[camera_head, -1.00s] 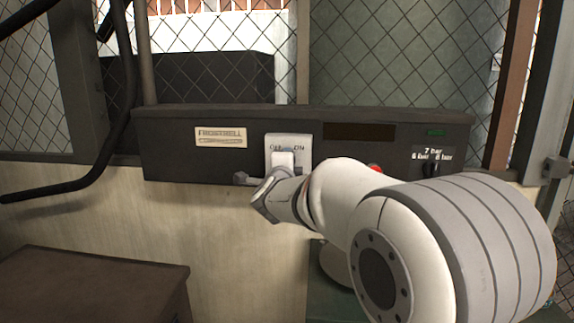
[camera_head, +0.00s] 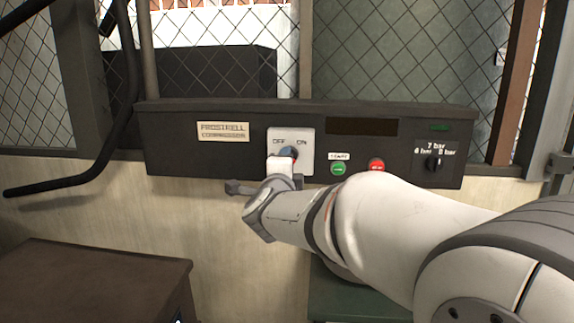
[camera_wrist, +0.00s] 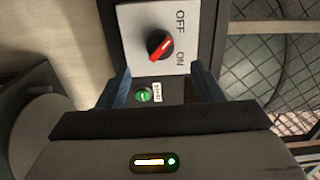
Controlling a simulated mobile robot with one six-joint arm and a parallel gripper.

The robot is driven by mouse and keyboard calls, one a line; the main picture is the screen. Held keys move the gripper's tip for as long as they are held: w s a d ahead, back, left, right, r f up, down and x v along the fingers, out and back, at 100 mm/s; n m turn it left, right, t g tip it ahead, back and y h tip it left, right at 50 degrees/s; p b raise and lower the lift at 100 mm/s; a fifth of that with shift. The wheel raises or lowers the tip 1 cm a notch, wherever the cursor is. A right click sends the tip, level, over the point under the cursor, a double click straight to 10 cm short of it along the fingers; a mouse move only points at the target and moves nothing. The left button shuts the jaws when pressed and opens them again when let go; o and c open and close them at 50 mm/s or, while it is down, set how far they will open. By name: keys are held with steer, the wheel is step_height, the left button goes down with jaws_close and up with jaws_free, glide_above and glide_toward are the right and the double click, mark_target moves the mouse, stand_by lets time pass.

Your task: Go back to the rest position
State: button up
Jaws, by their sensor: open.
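My gripper (camera_head: 262,172) is in front of the dark control panel (camera_head: 220,160), at the lower part of the white OFF/ON switch plate (camera_head: 307,140). Part of the plate is hidden behind it. In the wrist view my gripper (camera_wrist: 160,84) is open, with a blue-grey finger on each side and nothing between them touching either one. Beyond them, the switch plate (camera_wrist: 185,20) carries a black rotary knob (camera_wrist: 153,40) with a red and white pointer set diagonally. I cannot tell the exact gap to the panel.
A green button (camera_head: 338,169), a red button (camera_head: 376,165) and a pressure selector (camera_head: 433,163) sit right of the switch. A brown box top (camera_head: 90,280) is at lower left. A black hose (camera_head: 70,187) hangs at left. Wire mesh (camera_head: 400,60) stands behind the panel.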

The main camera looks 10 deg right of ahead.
steer(key=shift+s, duration=0.1)
steer(key=s+a+f+n+g+y+p, duration=0.4)
steer(key=s+n+g+y+p, duration=0.3)
steer(key=s+n, duration=0.5)
steer(key=s+d+f+n+g+p, duration=0.2)
steer(key=s+d+f+n+g, duration=0.1)
steer(key=s, duration=0.6)
steer(key=s+d+f+n+g+h+p, duration=0.1)
steer(key=s+d+f+n+g+p, duration=0.1)
steer(key=s+n, duration=0.4)
step_height(320, 180, down, 2)
steer(key=s+d+g, duration=0.1)
steer(key=s+g, duration=0.1)
steer(key=shift+s+d+f+g, duration=0.2)
steer(key=shift+s+g, duration=0.1)
steer(key=shift+s, duration=0.1)
